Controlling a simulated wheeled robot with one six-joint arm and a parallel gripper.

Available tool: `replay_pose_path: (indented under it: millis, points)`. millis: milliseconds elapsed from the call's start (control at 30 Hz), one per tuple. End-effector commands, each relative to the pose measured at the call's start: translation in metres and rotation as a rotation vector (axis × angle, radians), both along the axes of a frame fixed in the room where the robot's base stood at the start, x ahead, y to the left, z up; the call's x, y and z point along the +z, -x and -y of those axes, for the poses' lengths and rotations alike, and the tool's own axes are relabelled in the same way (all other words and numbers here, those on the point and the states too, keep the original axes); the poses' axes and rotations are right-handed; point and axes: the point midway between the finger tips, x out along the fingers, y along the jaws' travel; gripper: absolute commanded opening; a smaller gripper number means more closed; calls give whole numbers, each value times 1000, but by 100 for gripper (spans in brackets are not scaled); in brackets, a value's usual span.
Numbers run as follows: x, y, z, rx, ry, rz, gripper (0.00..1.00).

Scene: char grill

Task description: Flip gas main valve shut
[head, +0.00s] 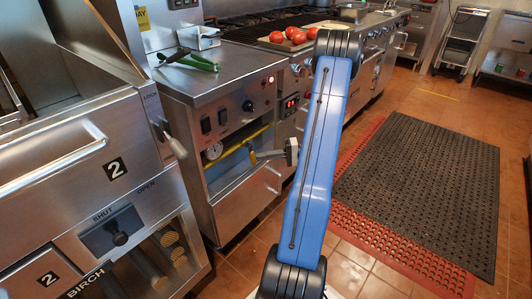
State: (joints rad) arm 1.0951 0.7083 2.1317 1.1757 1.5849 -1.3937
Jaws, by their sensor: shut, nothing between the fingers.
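A yellow gas pipe (236,147) runs through an open blue-lined recess in the front of the steel cabinet, with a round white gauge (214,151) at its left end. A small yellow piece (251,151), which looks like the gas main valve's handle, stands at the pipe's right part. It is too small to tell its exact angle. My gripper (259,157) reaches in from the right, shut and empty, with its fingertips at or very close to this yellow piece. I cannot tell whether they touch. My blue arm link hides the wrist behind the gripper.
Above the recess are black switches (206,125) and a knob (248,106). Tomatoes on a board (300,42) lie farther back. Floor mats (420,180) cover the right.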

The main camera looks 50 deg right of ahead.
Motion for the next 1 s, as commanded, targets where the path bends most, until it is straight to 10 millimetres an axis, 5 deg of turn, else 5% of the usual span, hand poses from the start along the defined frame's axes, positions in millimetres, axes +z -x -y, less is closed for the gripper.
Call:
replay_pose_path:
  millis: [1000]
  points:
    - [-10, 2, -17, 4, -60, -7, 0]
